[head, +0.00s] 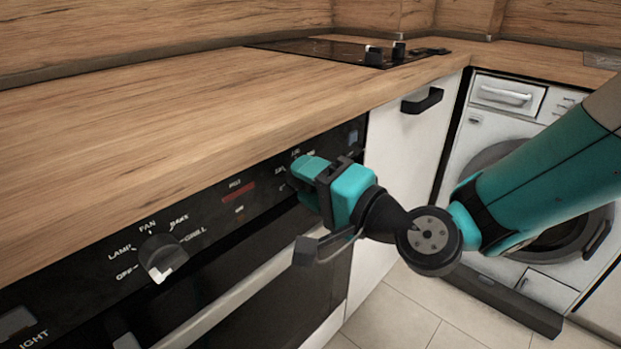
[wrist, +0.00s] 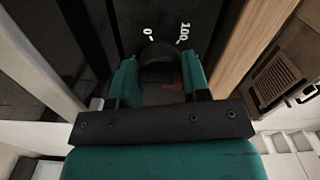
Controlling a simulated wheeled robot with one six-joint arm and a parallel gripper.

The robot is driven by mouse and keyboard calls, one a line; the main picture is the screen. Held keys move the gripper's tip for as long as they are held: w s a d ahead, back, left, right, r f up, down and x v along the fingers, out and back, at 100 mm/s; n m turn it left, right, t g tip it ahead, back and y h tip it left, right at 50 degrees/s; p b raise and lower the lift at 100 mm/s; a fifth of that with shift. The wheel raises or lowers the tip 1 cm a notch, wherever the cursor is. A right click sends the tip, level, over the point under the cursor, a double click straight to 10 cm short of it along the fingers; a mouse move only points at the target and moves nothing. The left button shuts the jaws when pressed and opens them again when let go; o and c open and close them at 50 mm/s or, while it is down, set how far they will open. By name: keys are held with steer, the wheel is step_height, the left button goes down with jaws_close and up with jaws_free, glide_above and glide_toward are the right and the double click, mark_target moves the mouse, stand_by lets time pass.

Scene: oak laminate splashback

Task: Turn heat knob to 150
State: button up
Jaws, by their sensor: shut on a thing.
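The heat knob (wrist: 157,62) is a dark round knob on the black oven panel, and in the wrist view it sits between my two teal fingers. My gripper (wrist: 160,78) is shut on it. White marks for 0 and 100 show beyond the knob in the wrist view; a 150 mark cannot be made out, and I cannot tell where the knob points. In the head view my gripper (head: 301,176) reaches the right part of the panel and hides the knob, with only small parts of its scale showing around the fingers.
Another oven knob (head: 162,257), with off, lamp, fan and grill marks, is on the left. The oven handle (head: 230,298) runs below the panel. The wooden worktop (head: 190,125) overhangs above. A cabinet handle (head: 422,101) and washing machine (head: 530,160) are to the right.

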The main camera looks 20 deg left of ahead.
steer(key=o, duration=0.9)
steer(key=shift+d, duration=0.1)
steer(key=shift+b+v, duration=7.3)
steer(key=shift+v, duration=1.4)
